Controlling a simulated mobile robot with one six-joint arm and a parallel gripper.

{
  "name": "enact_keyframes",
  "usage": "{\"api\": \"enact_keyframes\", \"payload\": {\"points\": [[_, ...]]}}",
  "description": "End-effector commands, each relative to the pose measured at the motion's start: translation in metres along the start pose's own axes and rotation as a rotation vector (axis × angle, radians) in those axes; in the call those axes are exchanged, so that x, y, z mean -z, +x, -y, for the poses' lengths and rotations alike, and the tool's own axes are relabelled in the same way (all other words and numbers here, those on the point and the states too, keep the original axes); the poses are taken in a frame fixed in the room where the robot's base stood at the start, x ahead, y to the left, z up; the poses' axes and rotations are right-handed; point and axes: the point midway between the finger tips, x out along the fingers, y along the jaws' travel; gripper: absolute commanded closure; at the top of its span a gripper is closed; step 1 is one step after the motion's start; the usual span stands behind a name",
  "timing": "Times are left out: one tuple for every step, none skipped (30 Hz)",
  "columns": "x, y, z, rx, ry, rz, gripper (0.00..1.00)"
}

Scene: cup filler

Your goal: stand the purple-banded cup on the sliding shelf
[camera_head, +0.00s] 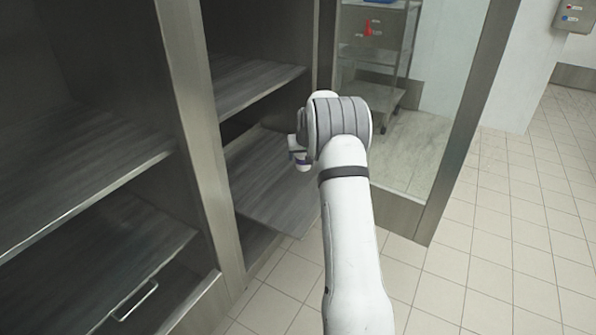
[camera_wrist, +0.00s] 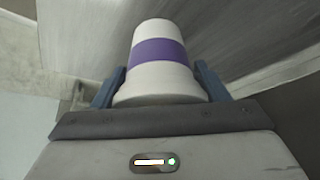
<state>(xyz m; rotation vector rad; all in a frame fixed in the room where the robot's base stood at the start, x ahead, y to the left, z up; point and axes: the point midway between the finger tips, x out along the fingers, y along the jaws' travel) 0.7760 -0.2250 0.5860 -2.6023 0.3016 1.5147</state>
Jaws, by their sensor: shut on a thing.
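The purple-banded cup (camera_wrist: 160,62) is white with one wide purple band. In the wrist view it sits between the two blue fingers of my gripper (camera_wrist: 160,88), which is shut on it near its wider end. In the head view only a small part of the cup (camera_head: 300,158) shows at the left of my wrist; my arm hides the rest. The sliding shelf (camera_head: 270,180) is the grey board pulled out of the middle cabinet bay. The cup appears over or beside its right part; whether they touch cannot be told.
A fixed shelf (camera_head: 245,80) lies above the sliding shelf. Cabinet posts (camera_head: 190,110) stand at the left. A glass panel with a metal frame (camera_head: 465,110) stands at the right, a trolley (camera_head: 375,50) behind it. The tiled floor (camera_head: 500,240) at the right is clear.

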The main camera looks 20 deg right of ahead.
Motion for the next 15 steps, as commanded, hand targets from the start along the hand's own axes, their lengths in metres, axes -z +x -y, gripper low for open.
{"api": "enact_keyframes", "payload": {"points": [[-0.002, 0.005, 0.0, 0.0, 0.0, -0.002, 0.59], [-0.003, 0.007, 0.0, 0.0, -0.001, -0.002, 0.59], [-0.005, 0.01, 0.001, 0.0, -0.001, -0.002, 0.59], [-0.008, 0.014, 0.001, 0.0, -0.001, -0.002, 0.59], [-0.01, 0.019, 0.001, 0.0, -0.001, -0.002, 0.59], [-0.014, 0.025, 0.001, 0.0, -0.001, 0.0, 0.59], [-0.017, 0.03, 0.001, 0.0, -0.001, 0.0, 0.59], [-0.02, 0.035, 0.001, 0.0, -0.001, 0.0, 0.59], [-0.023, 0.04, 0.001, 0.0, -0.002, -0.001, 0.59], [-0.024, 0.043, 0.001, 0.0, -0.002, -0.002, 0.59], [-0.025, 0.045, 0.001, 0.0, -0.002, -0.002, 0.59], [-0.025, 0.046, 0.001, 0.0, -0.002, -0.003, 0.59], [-0.025, 0.045, 0.001, 0.0, -0.002, -0.003, 0.59], [-0.025, 0.045, 0.001, 0.0, -0.002, -0.003, 0.59], [-0.025, 0.044, 0.001, 0.0, -0.002, -0.003, 0.59]]}}
